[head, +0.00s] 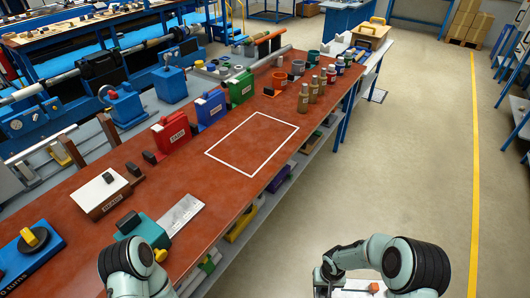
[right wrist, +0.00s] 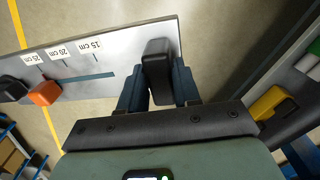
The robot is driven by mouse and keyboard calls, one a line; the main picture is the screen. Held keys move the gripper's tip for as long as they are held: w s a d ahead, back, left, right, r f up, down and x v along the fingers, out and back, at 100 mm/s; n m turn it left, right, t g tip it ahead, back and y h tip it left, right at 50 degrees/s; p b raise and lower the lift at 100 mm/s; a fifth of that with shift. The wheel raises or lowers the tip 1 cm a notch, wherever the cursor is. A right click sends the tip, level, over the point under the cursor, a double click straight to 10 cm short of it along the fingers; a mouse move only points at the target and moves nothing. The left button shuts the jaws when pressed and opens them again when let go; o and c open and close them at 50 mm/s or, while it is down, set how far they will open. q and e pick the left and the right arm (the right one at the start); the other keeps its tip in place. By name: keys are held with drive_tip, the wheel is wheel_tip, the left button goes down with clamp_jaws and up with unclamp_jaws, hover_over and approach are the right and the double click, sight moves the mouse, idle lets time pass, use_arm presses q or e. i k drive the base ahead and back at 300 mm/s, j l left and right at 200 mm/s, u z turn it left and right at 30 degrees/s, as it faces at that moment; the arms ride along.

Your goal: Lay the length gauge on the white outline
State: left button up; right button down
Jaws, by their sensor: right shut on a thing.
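The length gauge (right wrist: 105,65) is a grey metal plate marked 15, 20 and 25 cm, with a slot, an orange slider (right wrist: 44,93) and a black block handle (right wrist: 158,70). My right gripper (right wrist: 158,88) is shut on that handle. In the head view, the right gripper (head: 326,276) and part of the gauge (head: 350,290) are at the bottom edge, over the floor beside the bench. The white outline (head: 228,164) is an empty rectangle on the red-brown bench top, up and left of the gripper. My left arm shows at bottom left; its gripper is out of view.
Red (head: 171,132), blue (head: 209,109) and green (head: 241,88) boxes stand along the outline's far left side. Several bottles and cups stand beyond it. A white-topped box (head: 104,193), a teal block (head: 143,229) and a metal plate (head: 181,215) lie nearer.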

sight(254, 140)
drive_tip(key=i+l, duration=1.35)
drive_tip(key=l, duration=0.2)
drive_tip(key=i+l+u, duration=0.2)
drive_tip(key=u, duration=0.15)
drive_tip(key=i+l+u, duration=0.15)
drive_tip(key=l+u, duration=0.2)
drive_tip(key=u, duration=1.45)
